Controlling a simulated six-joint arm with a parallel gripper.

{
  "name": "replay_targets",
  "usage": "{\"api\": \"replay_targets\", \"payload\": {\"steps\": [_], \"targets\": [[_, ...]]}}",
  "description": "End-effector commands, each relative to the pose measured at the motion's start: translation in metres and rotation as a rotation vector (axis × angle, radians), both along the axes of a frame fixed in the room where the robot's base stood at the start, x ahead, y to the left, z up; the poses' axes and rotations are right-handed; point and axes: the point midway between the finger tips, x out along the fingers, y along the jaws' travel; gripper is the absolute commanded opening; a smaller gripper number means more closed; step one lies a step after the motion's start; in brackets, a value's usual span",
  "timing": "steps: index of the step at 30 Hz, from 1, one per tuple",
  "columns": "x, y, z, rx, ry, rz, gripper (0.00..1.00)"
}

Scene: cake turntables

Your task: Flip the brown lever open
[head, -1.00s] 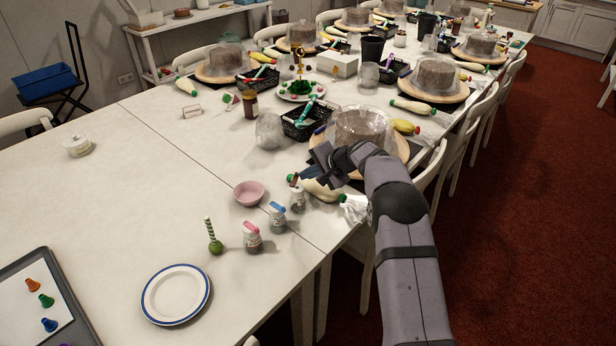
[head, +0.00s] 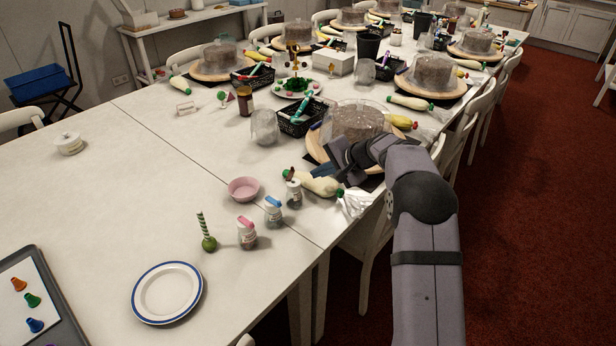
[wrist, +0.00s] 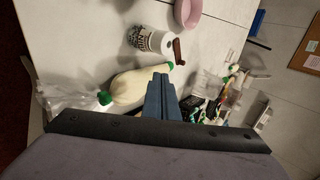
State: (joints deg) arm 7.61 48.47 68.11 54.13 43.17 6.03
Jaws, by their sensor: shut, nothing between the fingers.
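The brown lever (head: 289,173) sits on top of a small clear-and-white jar (head: 293,194) near the table's right edge. In the wrist view the lever (wrist: 178,49) sticks out at the top end of the labelled jar (wrist: 146,39); I cannot tell its exact angle. My gripper (head: 337,156) is to the right of the jar and higher, near the front cake turntable, and apart from the lever. In the wrist view the blue-grey fingers (wrist: 160,98) are together with nothing between them, pointing towards the jar's side of the table.
A cream piping bottle with green ends (head: 318,184) lies right beside the jar. Similar jars with blue (head: 273,212) and pink (head: 246,234) levers stand nearer. A pink bowl (head: 244,188) is to the left. A covered cake (head: 357,121) stands behind. The left table is mostly clear.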

Motion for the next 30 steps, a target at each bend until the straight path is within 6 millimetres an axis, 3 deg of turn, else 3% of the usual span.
{"api": "replay_targets", "payload": {"steps": [9,18,26,28,30], "targets": [[-0.020,-0.038,0.042,0.000,-0.004,-0.002,0.00],[-0.029,-0.052,0.058,0.000,-0.002,0.000,0.00],[-0.027,-0.058,0.057,-0.042,-0.026,0.017,0.00],[-0.030,-0.066,0.047,-0.102,-0.022,0.034,0.00],[-0.043,-0.072,0.023,-0.153,0.017,0.059,0.00]]}}
